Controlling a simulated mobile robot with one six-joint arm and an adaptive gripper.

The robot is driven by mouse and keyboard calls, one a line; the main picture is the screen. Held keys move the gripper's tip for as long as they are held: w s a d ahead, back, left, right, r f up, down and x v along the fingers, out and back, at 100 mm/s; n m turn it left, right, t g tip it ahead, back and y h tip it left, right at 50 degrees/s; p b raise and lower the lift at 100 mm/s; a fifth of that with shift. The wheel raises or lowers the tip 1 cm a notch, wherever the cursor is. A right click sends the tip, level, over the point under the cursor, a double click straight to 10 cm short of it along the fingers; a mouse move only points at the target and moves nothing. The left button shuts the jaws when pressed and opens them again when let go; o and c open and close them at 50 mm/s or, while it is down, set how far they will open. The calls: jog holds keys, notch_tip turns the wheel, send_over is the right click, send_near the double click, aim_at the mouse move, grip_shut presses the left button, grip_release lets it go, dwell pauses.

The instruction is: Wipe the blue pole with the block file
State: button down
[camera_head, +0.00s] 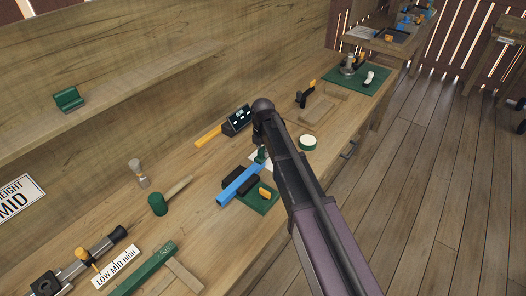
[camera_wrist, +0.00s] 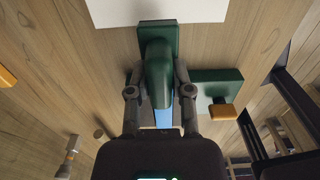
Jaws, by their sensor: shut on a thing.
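The block file, a green block with a rounded green handle (camera_wrist: 158,72), is in my gripper (camera_wrist: 159,80), with a grey finger on each side of the handle. In the head view the green file (camera_head: 260,156) shows just left of my arm, near the far end of the blue pole (camera_head: 238,185). The pole lies along the bench. In the wrist view, a short stretch of the blue pole (camera_wrist: 163,117) shows below the handle; the rest is hidden. I cannot tell whether the file touches the pole. My arm hides most of the gripper in the head view.
Black blocks (camera_head: 247,180) stand against the pole, by a green base with a yellow piece (camera_head: 265,192). A green-and-white round thing (camera_head: 308,143) and a black box with an orange strip (camera_head: 208,137) are nearby. The bench's right edge is close.

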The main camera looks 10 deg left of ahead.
aim_at(251, 169)
jog(key=shift+s, duration=0.15)
jog(key=shift+s+a+f, duration=0.1)
jog(key=shift+s+a, duration=0.25)
jog(key=shift+s, duration=0.4)
jog(key=shift+s+a+f, duration=0.1)
jog(key=shift+s+a, duration=0.25)
jog(key=shift+s, duration=0.35)
jog(key=shift+s, duration=0.1)
jog(key=shift+s+a+r, duration=0.1)
jog(key=shift+s+a, duration=0.3)
jog(key=shift+s, duration=0.3)
jog(key=shift+s+a+r, duration=0.1)
jog(key=shift+s+a, duration=0.3)
jog(key=shift+s, duration=0.3)
jog(key=shift+r+p, duration=3)
